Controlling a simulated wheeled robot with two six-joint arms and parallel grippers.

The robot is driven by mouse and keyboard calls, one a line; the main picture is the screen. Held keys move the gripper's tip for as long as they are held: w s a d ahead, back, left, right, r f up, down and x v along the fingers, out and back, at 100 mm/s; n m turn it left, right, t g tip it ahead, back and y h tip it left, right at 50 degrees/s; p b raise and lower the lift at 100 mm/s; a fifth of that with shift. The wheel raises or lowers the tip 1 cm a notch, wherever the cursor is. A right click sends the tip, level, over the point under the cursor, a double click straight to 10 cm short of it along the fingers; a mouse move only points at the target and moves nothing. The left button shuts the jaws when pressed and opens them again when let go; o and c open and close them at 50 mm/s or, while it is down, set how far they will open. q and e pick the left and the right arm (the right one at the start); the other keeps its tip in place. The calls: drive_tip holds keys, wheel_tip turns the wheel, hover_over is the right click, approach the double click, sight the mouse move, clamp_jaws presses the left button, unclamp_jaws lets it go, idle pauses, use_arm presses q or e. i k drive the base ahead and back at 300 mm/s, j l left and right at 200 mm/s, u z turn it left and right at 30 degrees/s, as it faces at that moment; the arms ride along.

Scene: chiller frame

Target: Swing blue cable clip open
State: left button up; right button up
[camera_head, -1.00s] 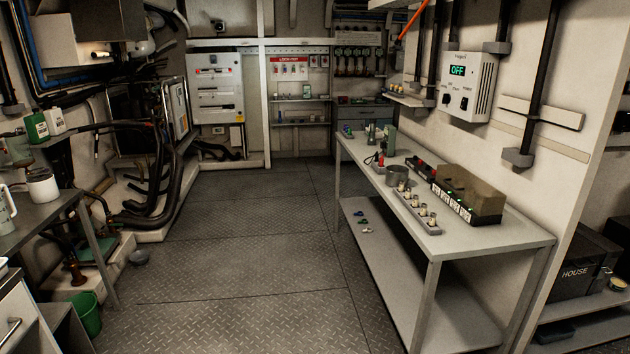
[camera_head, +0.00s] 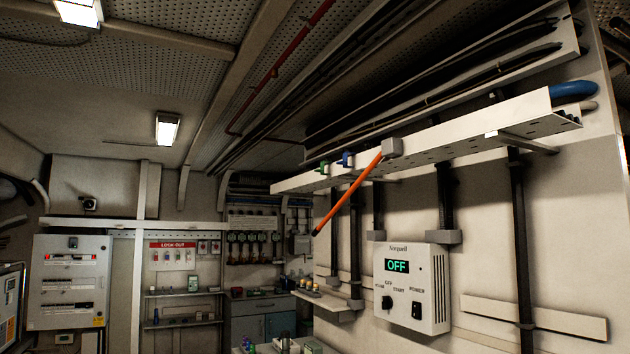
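A small blue clip (camera_head: 347,158) sits on the front edge of the white overhead cable tray (camera_head: 450,140), near the tray's far left end. It is too small to tell whether it is open or shut. A similar green clip (camera_head: 323,167) sits just left of it on the same edge. An orange bar (camera_head: 348,195) with a dark tip hangs slanting down to the left from a grey block (camera_head: 392,147) on the tray, just right of the blue clip. Neither of my grippers is in view.
A wall box reading OFF (camera_head: 411,287) is mounted below the tray. Dark vertical conduits (camera_head: 519,250) run down the wall from the tray. A thick blue cable end (camera_head: 573,90) shows at the tray's near end. A small wall shelf (camera_head: 325,300) juts out at lower middle.

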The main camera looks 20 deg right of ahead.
sight(345, 155)
drive_tip(key=i+j+z, duration=0.1)
drive_tip(key=i+z, duration=0.3)
drive_tip(key=i, duration=0.15)
drive_tip(key=i+j+z, duration=0.3)
drive_tip(key=i+z, duration=0.15)
drive_tip(key=i+j+z, duration=0.4)
drive_tip(key=i+j, duration=0.05)
drive_tip(key=i, duration=0.1)
